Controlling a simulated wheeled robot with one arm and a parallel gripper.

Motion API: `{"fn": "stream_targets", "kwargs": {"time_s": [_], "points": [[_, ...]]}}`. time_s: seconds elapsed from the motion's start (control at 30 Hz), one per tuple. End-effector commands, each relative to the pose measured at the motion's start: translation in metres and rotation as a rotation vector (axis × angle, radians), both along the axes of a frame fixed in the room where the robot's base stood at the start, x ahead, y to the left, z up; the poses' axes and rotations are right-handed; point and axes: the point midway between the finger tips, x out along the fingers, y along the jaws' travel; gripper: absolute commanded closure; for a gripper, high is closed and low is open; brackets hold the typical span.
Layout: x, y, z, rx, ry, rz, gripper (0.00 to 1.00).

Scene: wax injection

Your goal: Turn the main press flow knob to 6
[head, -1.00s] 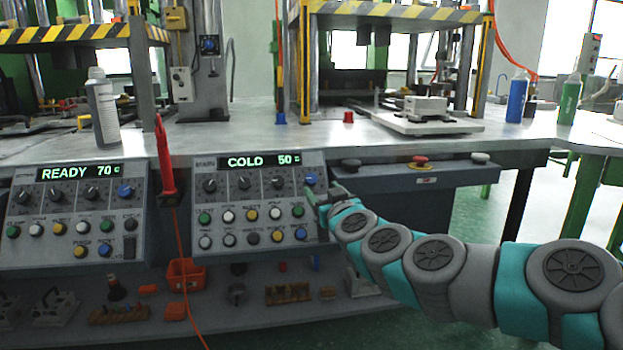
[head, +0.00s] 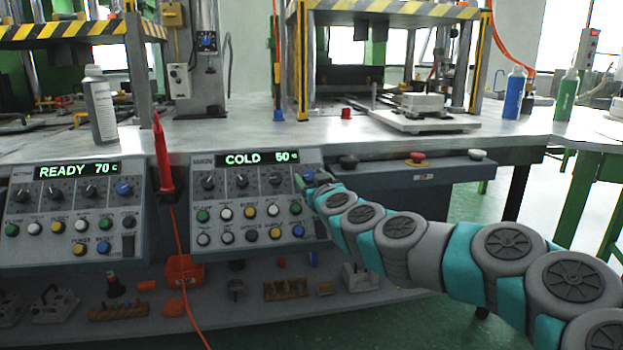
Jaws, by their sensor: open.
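The press control panel (head: 205,222) on the right shows "COLD 50" on its display (head: 258,158). Its top row holds dark dials (head: 241,181) and, at the right end, a blue knob (head: 308,176). The dial labels and numbers are too small to read, so I cannot tell which one is flow or its setting. My gripper (head: 303,183) is open at the panel's right end, by the blue knob and partly covering it. I cannot tell whether its fingers touch the knob.
A similar panel (head: 20,220) showing "READY 70" stands to the left. A red pen-like tool (head: 163,160) with a cord hangs between the panels. Coloured buttons (head: 250,212) lie below the dials. A box with push buttons (head: 417,158) is to the right, behind my arm.

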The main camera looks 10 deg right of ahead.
Motion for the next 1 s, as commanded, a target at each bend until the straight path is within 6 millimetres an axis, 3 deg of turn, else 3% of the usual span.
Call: {"fn": "stream_targets", "kwargs": {"time_s": [0.07,0.63,1.0], "points": [[0.0000,-0.0001,-0.0001,0.000,0.000,0.000,0.37],[-0.0001,0.0001,-0.0003,0.000,0.001,0.000,1.00],[-0.0002,0.0008,0.0002,0.011,0.001,-0.008,1.00]]}}
